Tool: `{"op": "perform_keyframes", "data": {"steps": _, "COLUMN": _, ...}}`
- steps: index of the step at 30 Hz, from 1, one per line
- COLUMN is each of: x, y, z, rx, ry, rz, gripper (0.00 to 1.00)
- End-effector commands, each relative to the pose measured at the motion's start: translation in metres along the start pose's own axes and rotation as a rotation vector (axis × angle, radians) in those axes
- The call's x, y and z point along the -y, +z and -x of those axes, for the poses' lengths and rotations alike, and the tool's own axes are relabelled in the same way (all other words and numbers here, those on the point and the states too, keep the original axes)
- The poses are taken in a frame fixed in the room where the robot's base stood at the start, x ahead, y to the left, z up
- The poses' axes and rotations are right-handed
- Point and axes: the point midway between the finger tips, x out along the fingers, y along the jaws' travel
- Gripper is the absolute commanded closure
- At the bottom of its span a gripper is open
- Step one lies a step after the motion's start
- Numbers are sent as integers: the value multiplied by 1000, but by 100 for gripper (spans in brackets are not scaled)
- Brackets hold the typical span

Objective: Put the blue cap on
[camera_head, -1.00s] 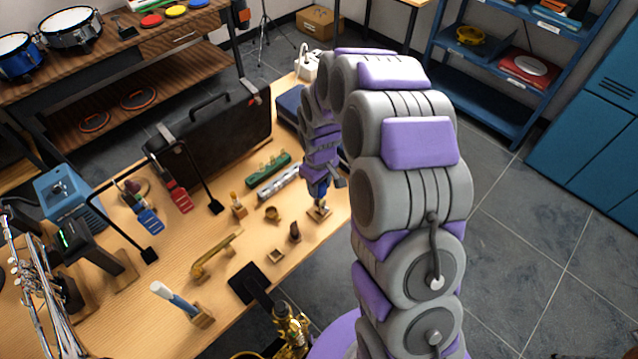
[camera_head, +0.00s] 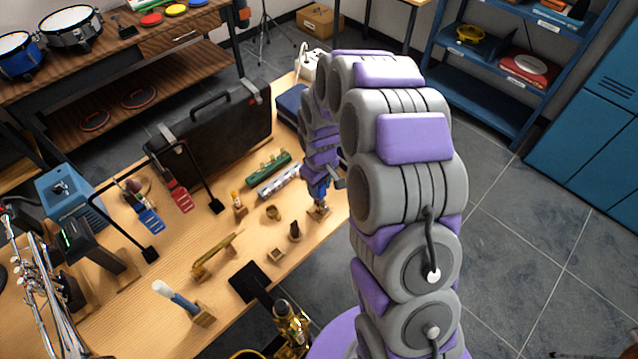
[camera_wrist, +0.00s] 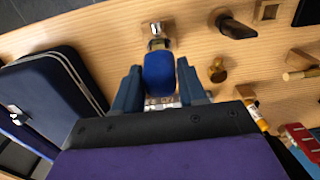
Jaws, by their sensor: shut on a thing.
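My gripper (camera_wrist: 159,88) is shut on the blue cap (camera_wrist: 160,72), which sits between its two fingers in the wrist view. A silver metal piece (camera_wrist: 155,43) shows right at the cap's far end, above a small wooden stand (camera_wrist: 157,28). The cap and the metal piece line up and overlap in this view; I cannot tell whether they touch. In the head view my gripper (camera_head: 319,187) is low over the same wooden stand (camera_head: 320,213) near the table's right edge, and my arm partly hides it.
Green (camera_head: 268,168) and silver (camera_head: 279,181) harmonicas lie behind. A black case (camera_head: 215,135) stands at the back.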

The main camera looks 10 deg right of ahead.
Motion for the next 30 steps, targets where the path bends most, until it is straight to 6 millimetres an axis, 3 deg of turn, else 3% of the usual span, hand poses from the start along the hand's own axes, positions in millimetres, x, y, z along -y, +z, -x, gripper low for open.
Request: {"op": "perform_keyframes", "data": {"steps": 30, "x": 0, "y": 0, "z": -6, "rx": 0, "ry": 0, "rz": 0, "gripper": 91}}
